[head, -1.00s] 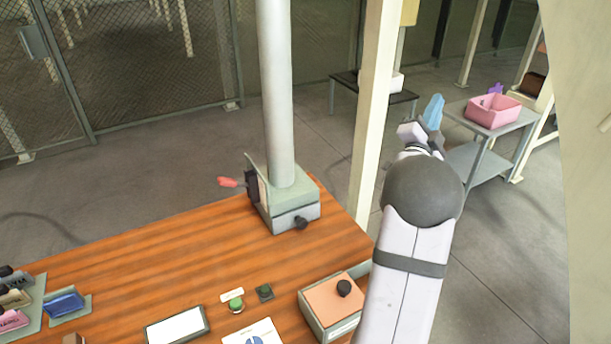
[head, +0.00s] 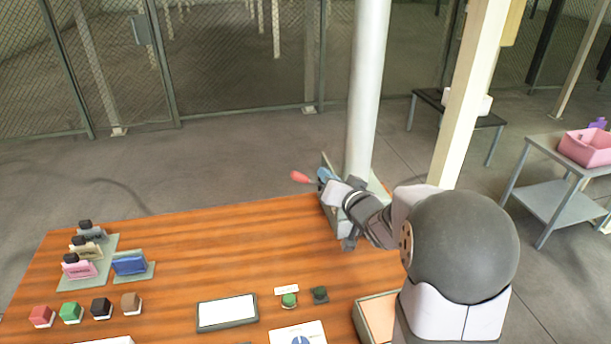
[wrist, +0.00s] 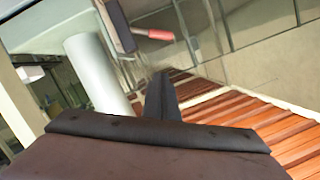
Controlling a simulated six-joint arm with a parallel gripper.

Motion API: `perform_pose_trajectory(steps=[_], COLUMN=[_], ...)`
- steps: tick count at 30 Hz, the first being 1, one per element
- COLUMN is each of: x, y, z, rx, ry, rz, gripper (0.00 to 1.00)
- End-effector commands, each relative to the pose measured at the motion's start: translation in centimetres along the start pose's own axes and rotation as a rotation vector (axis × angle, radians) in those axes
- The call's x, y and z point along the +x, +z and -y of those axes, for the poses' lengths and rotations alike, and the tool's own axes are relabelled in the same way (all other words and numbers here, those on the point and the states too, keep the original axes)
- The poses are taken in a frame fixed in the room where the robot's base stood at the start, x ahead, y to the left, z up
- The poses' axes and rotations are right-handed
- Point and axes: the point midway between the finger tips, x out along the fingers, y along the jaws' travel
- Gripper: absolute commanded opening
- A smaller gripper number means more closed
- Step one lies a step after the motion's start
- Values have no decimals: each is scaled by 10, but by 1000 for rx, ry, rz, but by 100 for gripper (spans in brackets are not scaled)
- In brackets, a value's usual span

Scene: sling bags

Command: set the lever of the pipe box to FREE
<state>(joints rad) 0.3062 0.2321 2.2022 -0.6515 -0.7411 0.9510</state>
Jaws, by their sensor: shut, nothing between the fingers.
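The pipe box (head: 377,187) stands at the far right edge of the wooden table, at the foot of a tall grey pipe (head: 369,90). My gripper and wrist hide much of its front. Its lever has a red handle (head: 300,177) that sticks out to the left. The red handle also shows in the wrist view (wrist: 155,34), above a dark finger of my gripper. My gripper (head: 324,177) is shut and empty, close to the box's left side and just right of the handle. I cannot tell whether it touches the lever. The FREE marking is not readable.
A tablet (head: 227,312), a green button (head: 289,299) and a dark knob (head: 320,295) lie nearer on the table. Bag-like items and coloured blocks (head: 71,313) are at the left. The middle of the table (head: 215,235) is clear. A cream post (head: 466,100) stands behind my arm.

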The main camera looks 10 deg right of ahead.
Motion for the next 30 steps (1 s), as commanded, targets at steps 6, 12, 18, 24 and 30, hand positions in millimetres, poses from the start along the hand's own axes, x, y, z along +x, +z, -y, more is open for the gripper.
perform_pose_trajectory(steps=[6,12,18,24,30], x=[0,3,18,46,77], y=[0,-1,-1,-1,-2], z=[0,0,0,0,0], rx=[0,1,1,2,2], ry=[0,1,0,0,0], rz=[-1,-1,0,0,0], gripper=[0,0,0,0,0])
